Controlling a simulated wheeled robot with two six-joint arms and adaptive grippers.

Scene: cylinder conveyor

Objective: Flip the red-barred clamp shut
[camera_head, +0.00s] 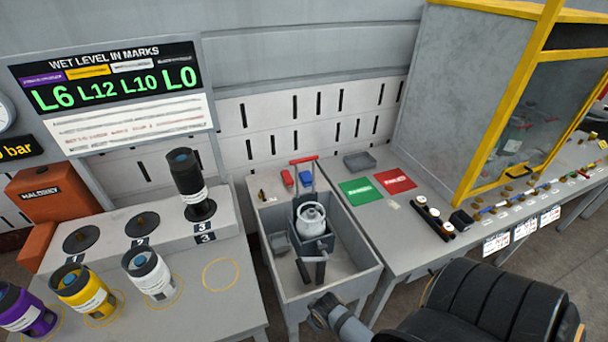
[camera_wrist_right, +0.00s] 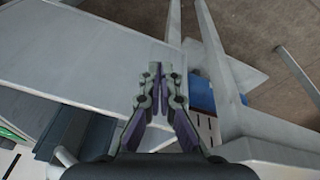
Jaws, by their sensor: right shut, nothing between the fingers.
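The red-barred clamp (camera_head: 304,160) is at the back of the grey open tank (camera_head: 372,268) in the head view. Its red bar is up on top of a grey upright lever, behind a silver-and-white cylinder (camera_head: 311,214). The cylinder sits upright in a dark holder (camera_head: 316,243) inside the tank. My right gripper (camera_wrist_right: 158,75) is shut and empty in the right wrist view, near grey panel edges. My left gripper is not in view.
A black cylinder (camera_head: 186,172) stands on the numbered stand at left; white (camera_head: 149,273), yellow (camera_head: 85,290) and purple (camera_head: 25,309) ones stand in front. Right of the tank are green (camera_head: 361,190) and red (camera_head: 394,181) pads, a grey tray (camera_head: 360,161) and a yellow-framed enclosure (camera_head: 500,110).

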